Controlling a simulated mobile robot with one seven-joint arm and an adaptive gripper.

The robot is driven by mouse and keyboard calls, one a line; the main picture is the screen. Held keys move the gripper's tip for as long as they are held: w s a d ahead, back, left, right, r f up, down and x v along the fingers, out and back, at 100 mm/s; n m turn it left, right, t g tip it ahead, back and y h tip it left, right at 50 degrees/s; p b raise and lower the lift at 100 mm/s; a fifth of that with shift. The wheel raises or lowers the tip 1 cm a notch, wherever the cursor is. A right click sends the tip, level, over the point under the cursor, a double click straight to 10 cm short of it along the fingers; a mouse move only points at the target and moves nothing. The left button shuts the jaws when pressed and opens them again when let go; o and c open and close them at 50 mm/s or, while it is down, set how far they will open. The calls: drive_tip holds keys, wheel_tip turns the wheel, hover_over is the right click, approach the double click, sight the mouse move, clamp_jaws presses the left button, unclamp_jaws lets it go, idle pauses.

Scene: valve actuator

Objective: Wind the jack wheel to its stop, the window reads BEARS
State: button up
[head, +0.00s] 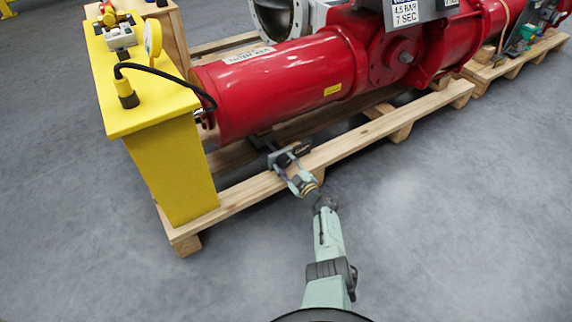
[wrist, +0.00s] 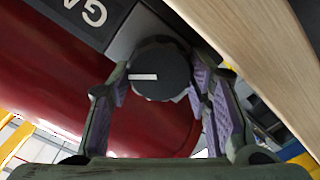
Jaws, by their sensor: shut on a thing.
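A round black wheel (wrist: 160,68) with a white index mark sits between the fingers of my gripper (wrist: 168,95) in the wrist view. The fingers are shut on its rim from both sides. The wheel is on a grey block. Next to it, a dark window (wrist: 85,18) shows the white letters "GA"; the rest is cut off by the frame edge. In the head view my gripper (head: 290,163) reaches down at the pallet's front board, below the red cylinder (head: 285,85). The wheel is too small there to make out clearly.
A wooden pallet (head: 245,195) carries the red cylinder; its board also crosses the upper right of the wrist view (wrist: 245,30). A yellow stand (head: 175,165) with a black cable is at the left. The grey floor at the right is clear.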

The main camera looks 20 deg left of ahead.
drive_tip(key=c, duration=0.4)
drive_tip(key=shift+o, duration=0.2)
drive_tip(key=shift+m, duration=0.3)
drive_tip(key=m, duration=0.4)
drive_tip(key=shift+m, duration=0.3)
drive_tip(key=m, duration=0.4)
drive_tip(key=shift+w+d+m, duration=0.1)
drive_tip(key=shift+w+m, duration=0.05)
drive_tip(key=shift+m, duration=0.15)
drive_tip(key=m, duration=1)
drive_tip(key=shift+w+d, duration=0.1)
drive_tip(key=shift+m, duration=0.3)
